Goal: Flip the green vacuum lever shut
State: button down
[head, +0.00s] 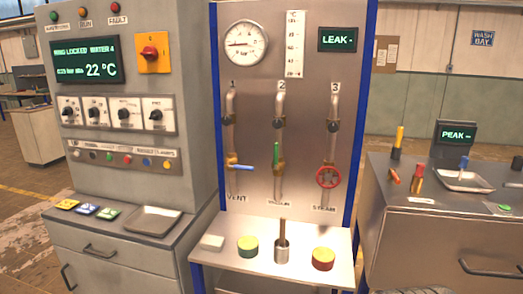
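The green lever (277,154) is on the middle pipe (280,104), numbered 2, on the grey valve panel (262,75). The label below this pipe is small and seems to read VACUUM. The lever stands upright, in line with its pipe, above a brass valve body (279,168). My gripper is not in view, and nothing covers the lever.
A blue lever (240,167) lies crosswise on pipe 1 at the left. A red handwheel (328,177) is on pipe 3.

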aim_at(276, 154)
jog(key=u, duration=0.6)
jog(key=i, duration=0.85)
jog(key=u, duration=0.65)
